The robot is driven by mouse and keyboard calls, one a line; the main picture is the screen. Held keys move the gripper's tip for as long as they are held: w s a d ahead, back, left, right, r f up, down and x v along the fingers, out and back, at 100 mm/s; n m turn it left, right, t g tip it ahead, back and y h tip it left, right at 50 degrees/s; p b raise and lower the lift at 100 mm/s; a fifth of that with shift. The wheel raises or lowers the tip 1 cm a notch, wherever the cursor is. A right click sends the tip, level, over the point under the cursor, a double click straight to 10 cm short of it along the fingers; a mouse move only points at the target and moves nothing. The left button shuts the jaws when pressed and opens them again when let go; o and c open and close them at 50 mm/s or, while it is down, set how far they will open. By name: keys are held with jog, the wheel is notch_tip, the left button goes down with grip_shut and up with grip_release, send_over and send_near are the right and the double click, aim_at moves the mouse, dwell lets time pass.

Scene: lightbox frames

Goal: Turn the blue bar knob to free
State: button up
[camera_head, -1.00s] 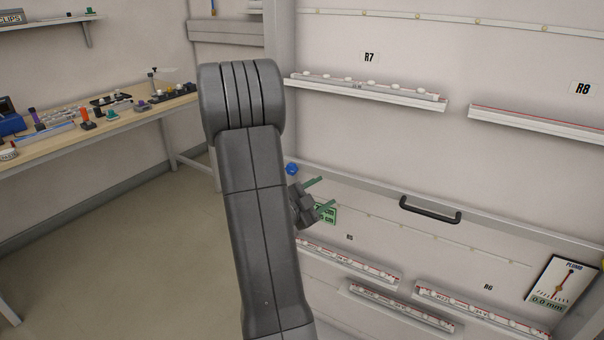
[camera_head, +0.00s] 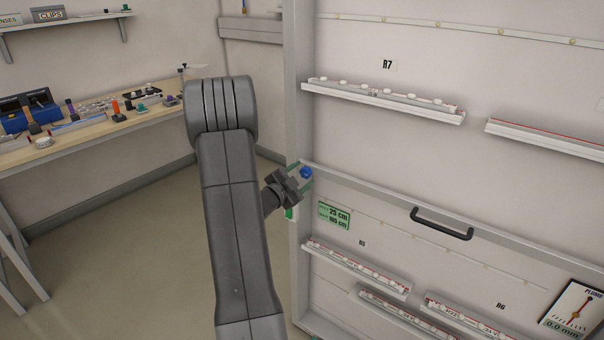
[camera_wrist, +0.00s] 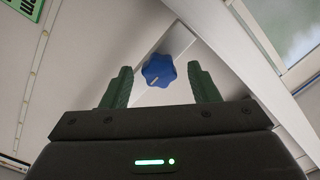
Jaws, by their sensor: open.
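The blue knob (camera_head: 306,173) sits on the pale frame post, where it meets the crossbar. It has a lobed rim rather than a plain bar shape. In the wrist view the knob (camera_wrist: 158,71) carries a short white line on its face, tilted up to the right. My gripper (camera_head: 301,177) points at the knob from the left, its green fingers parted. In the wrist view the gripper (camera_wrist: 160,82) is open, with one finger on each side of the knob and gaps visible. I cannot tell how far the tips are from it in depth.
A green marking (camera_head: 290,213) is on the post below the knob, and a green panel (camera_head: 334,215) hangs to the right. A black handle (camera_head: 441,223) is on the crossbar. Rails with white pieces (camera_head: 380,100) are on the wall. A cluttered bench (camera_head: 100,128) stands left.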

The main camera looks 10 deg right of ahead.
jog(key=shift+w+d, duration=0.25)
jog(key=shift+d, duration=0.1)
jog(key=shift+c, duration=0.2)
jog(key=c, duration=0.9)
jog(key=shift+c, duration=0.2)
